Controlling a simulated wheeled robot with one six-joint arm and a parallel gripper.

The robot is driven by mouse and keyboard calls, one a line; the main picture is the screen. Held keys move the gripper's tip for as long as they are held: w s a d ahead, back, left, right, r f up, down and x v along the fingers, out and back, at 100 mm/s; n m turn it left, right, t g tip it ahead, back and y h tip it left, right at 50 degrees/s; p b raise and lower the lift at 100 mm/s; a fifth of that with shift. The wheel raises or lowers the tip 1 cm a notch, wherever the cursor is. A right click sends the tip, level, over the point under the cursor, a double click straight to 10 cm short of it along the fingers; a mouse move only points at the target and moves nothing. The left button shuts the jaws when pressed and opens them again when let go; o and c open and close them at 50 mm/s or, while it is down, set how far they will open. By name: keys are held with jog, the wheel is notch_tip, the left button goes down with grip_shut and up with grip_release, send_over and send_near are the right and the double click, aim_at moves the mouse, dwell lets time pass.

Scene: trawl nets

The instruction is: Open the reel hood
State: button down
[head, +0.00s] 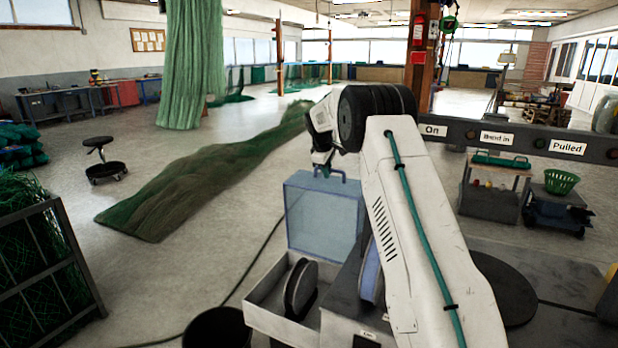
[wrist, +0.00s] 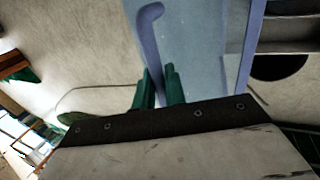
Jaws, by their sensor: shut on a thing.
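The reel hood (head: 318,222) is a see-through blue cover with a blue frame. It stands raised, roughly upright, at the back of an open light box (head: 268,306), and a dark reel (head: 300,288) shows uncovered in the box. My gripper (head: 323,168) is at the hood's top edge. In the wrist view my green fingers (wrist: 158,88) close around the hood's blue bar handle (wrist: 148,45). The blue panel (wrist: 195,50) fills the area beyond the fingers. My arm hides part of the machine to the right of the hood.
A dark rail with labels "On", "Braid in" and "Pulled" (head: 567,148) runs at the right. A black bin (head: 217,328) stands left of the box. A green net (head: 190,185) lies on the floor, and a netting crate (head: 45,265) is at far left.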

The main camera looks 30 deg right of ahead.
jog(key=shift+w+d+f, duration=0.3)
jog(key=shift+w+d, duration=0.2)
jog(key=shift+d, duration=0.3)
jog(key=shift+w+d+f, duration=0.25)
jog(key=shift+w+d, duration=0.25)
jog(key=shift+d, duration=0.35)
jog(key=shift+w+d+f, duration=0.3)
jog(key=shift+w+d, duration=0.2)
jog(key=shift+d, duration=0.3)
jog(key=c, duration=1.6)
grip_release()
jog(key=shift+o, duration=0.2)
jog(key=v, duration=0.7)
jog(key=shift+s+a+r, duration=0.1)
jog(key=shift+r, duration=0.25)
